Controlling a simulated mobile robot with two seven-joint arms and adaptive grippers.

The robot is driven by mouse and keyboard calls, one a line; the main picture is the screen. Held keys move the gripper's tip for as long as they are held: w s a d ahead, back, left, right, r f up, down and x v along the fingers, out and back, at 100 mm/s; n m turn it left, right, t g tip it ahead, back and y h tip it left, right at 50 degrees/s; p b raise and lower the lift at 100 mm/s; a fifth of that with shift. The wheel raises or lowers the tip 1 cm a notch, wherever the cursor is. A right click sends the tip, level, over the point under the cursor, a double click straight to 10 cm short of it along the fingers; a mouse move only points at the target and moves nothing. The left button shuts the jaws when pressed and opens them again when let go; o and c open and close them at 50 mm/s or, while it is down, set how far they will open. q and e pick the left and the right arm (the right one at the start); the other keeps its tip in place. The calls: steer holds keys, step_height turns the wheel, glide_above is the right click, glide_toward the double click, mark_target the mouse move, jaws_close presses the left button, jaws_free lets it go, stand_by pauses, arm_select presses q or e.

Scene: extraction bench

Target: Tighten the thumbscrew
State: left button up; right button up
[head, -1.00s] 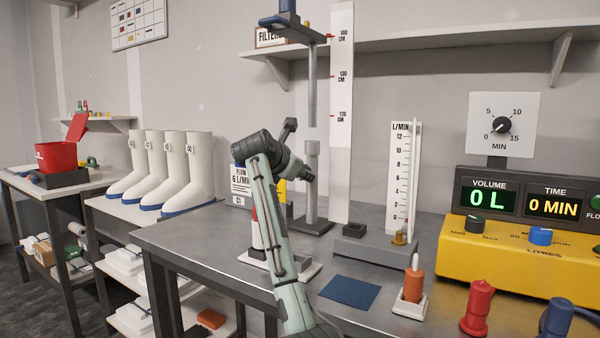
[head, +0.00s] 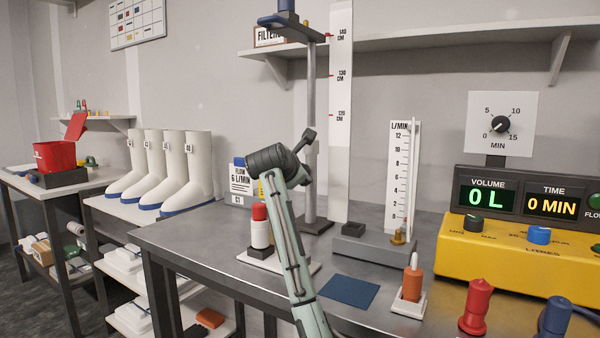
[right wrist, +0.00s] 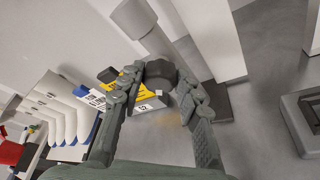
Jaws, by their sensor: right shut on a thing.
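The thumbscrew (right wrist: 161,72) is a dark round knob beside the upright post of the metal stand (right wrist: 196,58) in the right wrist view. My right gripper (right wrist: 157,82) has its fingers on either side of the knob and is shut on it. In the head view the stand (head: 312,185) rises behind my right wrist. My arm hides the thumbscrew and the fingertips there. My left gripper is not in view.
A white bottle with a red cap (head: 260,226) stands just left of my right forearm, near the flow sign (head: 240,178). The flow gauge (head: 400,180), orange-handled tool (head: 413,280) and yellow console (head: 500,255) are to the right. A blue mat (head: 349,291) lies in front.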

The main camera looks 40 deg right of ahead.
steer(key=o, duration=1.1)
steer(key=shift+o, duration=0.2)
steer(key=v, duration=1.2)
